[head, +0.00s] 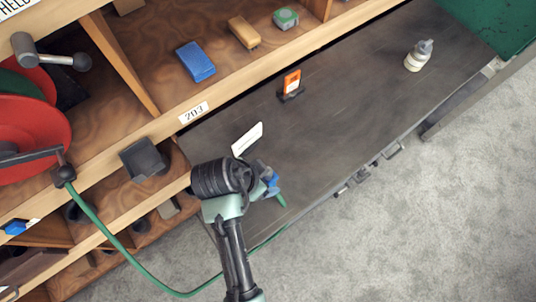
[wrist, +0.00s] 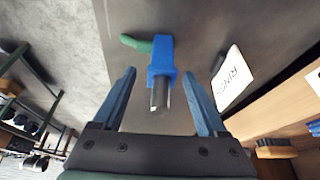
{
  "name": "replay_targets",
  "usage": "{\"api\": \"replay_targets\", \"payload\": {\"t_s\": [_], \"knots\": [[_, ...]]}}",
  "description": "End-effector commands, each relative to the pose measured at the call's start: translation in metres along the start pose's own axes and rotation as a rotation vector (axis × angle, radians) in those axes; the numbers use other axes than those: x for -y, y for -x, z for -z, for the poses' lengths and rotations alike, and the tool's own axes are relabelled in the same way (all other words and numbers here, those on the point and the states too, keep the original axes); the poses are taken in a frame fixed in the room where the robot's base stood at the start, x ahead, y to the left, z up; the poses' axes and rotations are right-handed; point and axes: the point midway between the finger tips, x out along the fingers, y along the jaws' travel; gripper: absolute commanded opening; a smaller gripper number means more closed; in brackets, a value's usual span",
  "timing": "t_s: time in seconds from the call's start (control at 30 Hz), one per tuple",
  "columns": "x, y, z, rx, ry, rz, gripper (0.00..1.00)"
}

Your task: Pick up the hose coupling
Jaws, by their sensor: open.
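The hose coupling (wrist: 161,62) is a blue body with a grey metal tip and a piece of green hose at its far end. In the wrist view it lies over the dark bench top, its metal tip pointing toward my gripper (wrist: 159,76). My gripper is open, with one blue finger on each side of the coupling and gaps showing between. In the head view my wrist hides most of the coupling; only blue parts and a short green hose end (head: 281,200) show beside my gripper (head: 269,181).
The green hose (head: 125,258) hangs from a red reel (head: 35,140) and runs under my arm to the bench edge. A white card (head: 247,139) stands close beyond my wrist. An orange item (head: 292,82) and a white bottle (head: 418,56) stand farther along the dark bench (head: 350,100).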

Motion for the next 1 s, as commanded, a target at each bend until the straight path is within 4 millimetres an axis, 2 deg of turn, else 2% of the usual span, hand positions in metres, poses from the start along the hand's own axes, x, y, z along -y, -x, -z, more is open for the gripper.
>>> {"api": "replay_targets", "payload": {"t_s": [0.4,0.73,1.0], "knots": [[0.003,-0.044,-0.003,0.002,0.000,-0.001,0.75],[0.003,-0.050,-0.003,0.000,0.000,0.001,0.75],[0.003,-0.050,-0.003,0.000,0.000,0.001,0.26]]}}
